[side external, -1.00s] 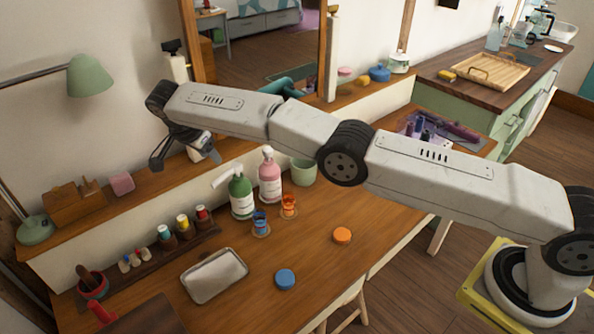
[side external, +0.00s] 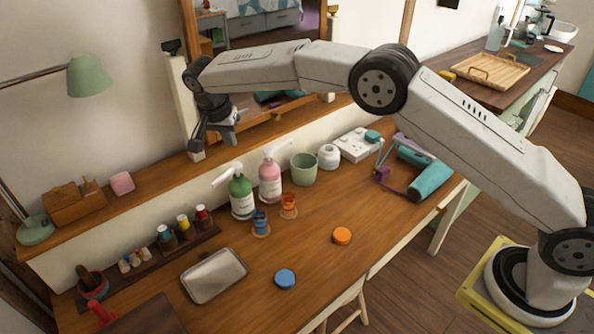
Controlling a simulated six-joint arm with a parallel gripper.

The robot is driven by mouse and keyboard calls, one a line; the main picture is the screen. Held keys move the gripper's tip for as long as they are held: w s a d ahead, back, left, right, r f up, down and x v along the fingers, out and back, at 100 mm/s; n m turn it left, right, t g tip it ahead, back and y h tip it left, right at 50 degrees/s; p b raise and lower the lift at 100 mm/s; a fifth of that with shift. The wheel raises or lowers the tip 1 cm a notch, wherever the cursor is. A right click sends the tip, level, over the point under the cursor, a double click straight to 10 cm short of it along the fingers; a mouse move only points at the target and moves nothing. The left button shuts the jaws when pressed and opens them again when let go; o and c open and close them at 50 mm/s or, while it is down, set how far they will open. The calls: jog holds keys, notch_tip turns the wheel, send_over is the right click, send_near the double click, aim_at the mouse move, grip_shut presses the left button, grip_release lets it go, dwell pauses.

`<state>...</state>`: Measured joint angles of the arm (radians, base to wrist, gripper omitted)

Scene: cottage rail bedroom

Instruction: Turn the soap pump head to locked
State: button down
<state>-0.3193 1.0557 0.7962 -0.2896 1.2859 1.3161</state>
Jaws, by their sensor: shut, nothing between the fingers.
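A green soap bottle (side external: 241,197) with a white pump head (side external: 228,174) stands on the wooden table near the shelf; its spout points left. A pink bottle (side external: 270,182) with a white pump head (side external: 271,150) stands just right of it. I cannot tell from here whether either head is locked. My gripper (side external: 197,150) is shut and empty, pointing down above the back shelf. It is up and to the left of both bottles and appears apart from them.
Blue (side external: 260,222) and orange (side external: 289,206) cups stand in front of the bottles. A green pot (side external: 304,169) is at their right. A metal tray (side external: 214,275), a blue disc (side external: 285,279) and an orange disc (side external: 342,235) lie in front. A teal hair dryer (side external: 432,180) lies at right.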

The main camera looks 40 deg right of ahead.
aim_at(224, 178)
jog(key=s+d+f+n+t+y, duration=0.15)
jog(key=s+d+n, duration=0.35)
jog(key=s, duration=0.7)
jog(key=s+d+f+n+t+y, duration=0.1)
jog(key=s+d+n+y, duration=0.15)
jog(key=s+d, duration=0.75)
jog(key=w+a+f+m+t+y, duration=0.1)
jog(key=w+a+f+m+t, duration=0.2)
jog(key=a+m+t, duration=0.3)
jog(key=w+a+f+m+t+y, duration=0.2)
jog(key=w+a+f+m+t, duration=0.2)
jog(key=a+f+m+t, duration=0.1)
jog(key=shift+a+f+m+t+y, duration=0.35)
jog(key=shift+a+m+t, duration=0.3)
jog(key=shift+a+t, duration=0.65)
jog(key=shift+x, duration=6.9)
